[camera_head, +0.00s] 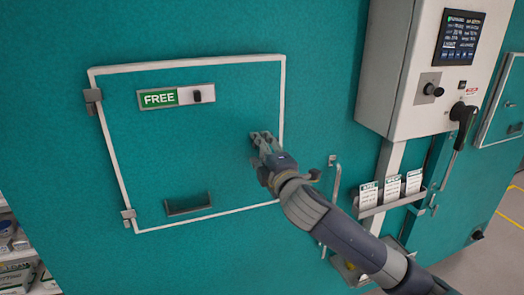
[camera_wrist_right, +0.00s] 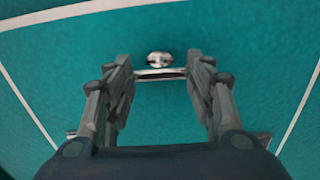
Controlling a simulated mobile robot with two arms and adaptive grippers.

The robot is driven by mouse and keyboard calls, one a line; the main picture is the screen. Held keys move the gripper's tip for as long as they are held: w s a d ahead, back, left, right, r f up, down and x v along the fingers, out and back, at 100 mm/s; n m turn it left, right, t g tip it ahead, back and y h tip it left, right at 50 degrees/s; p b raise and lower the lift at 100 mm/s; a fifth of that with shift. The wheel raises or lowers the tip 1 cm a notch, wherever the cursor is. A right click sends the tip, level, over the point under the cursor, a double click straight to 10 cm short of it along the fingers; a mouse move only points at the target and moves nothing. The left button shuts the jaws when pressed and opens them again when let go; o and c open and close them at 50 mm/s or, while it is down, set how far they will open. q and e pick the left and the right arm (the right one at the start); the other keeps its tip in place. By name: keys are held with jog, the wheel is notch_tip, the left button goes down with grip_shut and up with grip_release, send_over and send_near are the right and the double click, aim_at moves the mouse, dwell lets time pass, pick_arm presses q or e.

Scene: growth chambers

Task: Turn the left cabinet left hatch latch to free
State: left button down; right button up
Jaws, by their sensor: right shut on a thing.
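The left hatch (camera_head: 150,120) is a teal panel with a white frame, closed flush in the teal cabinet front. A green FREE label (camera_head: 158,99) shows in the slot at its top. My right gripper (camera_head: 262,137) is at the hatch's right edge and hides the latch there in the head view. In the right wrist view, a silver latch bar (camera_wrist_right: 158,74) lies crosswise between the fingertips of the right gripper (camera_wrist_right: 160,78), which are shut on its ends. A round silver boss (camera_wrist_right: 159,58) sits just beyond the bar. My left gripper is out of view.
A recessed pull (camera_head: 188,204) is low on the hatch; hinges (camera_head: 93,101) are on its left side. A vertical rail (camera_head: 333,200) stands right of the hatch. A white control box (camera_head: 410,75) and a card rack (camera_head: 392,200) are further right.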

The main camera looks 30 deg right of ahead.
jog(key=shift+d+r+n, duration=0.1)
jog(key=shift+r+n, duration=0.15)
jog(key=shift+n, duration=0.05)
dwell(0.4)
jog(key=o, duration=1.1)
jog(key=shift+c, duration=0.2)
jog(key=shift+w+f, duration=0.2)
jog(key=v, duration=0.7)
jog(key=shift+s, duration=0.3)
